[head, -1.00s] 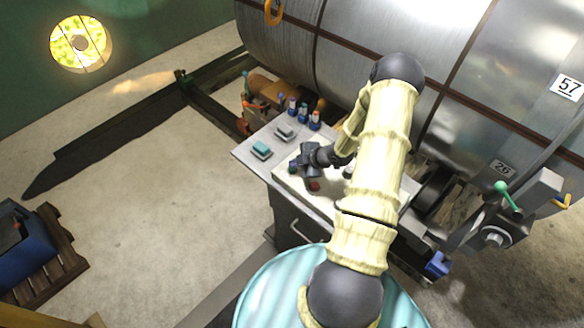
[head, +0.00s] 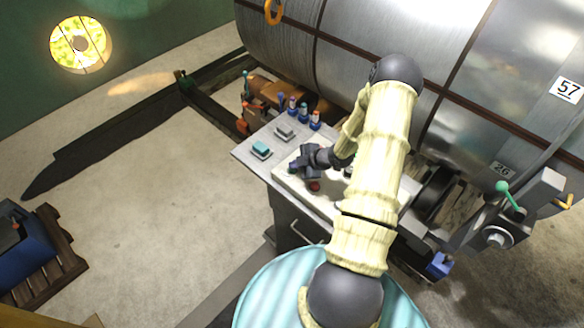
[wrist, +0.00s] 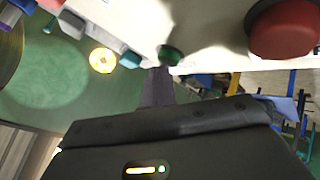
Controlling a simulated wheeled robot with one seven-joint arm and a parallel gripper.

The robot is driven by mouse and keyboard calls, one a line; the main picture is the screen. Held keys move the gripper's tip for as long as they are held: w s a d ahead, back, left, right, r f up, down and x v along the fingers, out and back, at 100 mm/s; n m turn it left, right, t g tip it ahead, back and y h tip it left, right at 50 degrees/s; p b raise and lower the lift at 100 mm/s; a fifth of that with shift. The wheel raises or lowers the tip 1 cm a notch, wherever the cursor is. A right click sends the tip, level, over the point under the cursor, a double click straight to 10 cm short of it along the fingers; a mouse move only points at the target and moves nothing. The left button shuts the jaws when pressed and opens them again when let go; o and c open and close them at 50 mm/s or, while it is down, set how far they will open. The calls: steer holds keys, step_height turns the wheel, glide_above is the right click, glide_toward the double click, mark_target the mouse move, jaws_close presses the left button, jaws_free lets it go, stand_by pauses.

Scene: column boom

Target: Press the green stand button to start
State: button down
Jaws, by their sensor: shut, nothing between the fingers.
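A pale control panel (head: 288,181) tops the grey stand. The green button (head: 293,169) shows at its left end, partly covered by my gripper (head: 299,173). In the wrist view the dark green button (wrist: 172,54) sits on the pale panel, right at the tip of my shut, empty fingers (wrist: 160,72). I cannot tell whether the fingertips touch it or whether it is pushed in. The red button (head: 315,186) is to the right of my gripper; it is large in the wrist view (wrist: 285,28).
Teal (head: 261,149) and grey (head: 284,132) blocks and several small blue-based bottles (head: 303,115) stand on the stand top beyond the panel. A large metal drum (head: 370,40) lies close behind. The floor at left is open.

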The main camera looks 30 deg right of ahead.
mark_target(295, 170)
steer(key=shift+r+p, duration=0.65)
steer(key=shift+r, duration=0.3)
steer(key=shift+r+p, duration=1.8)
steer(key=shift+r, duration=0.75)
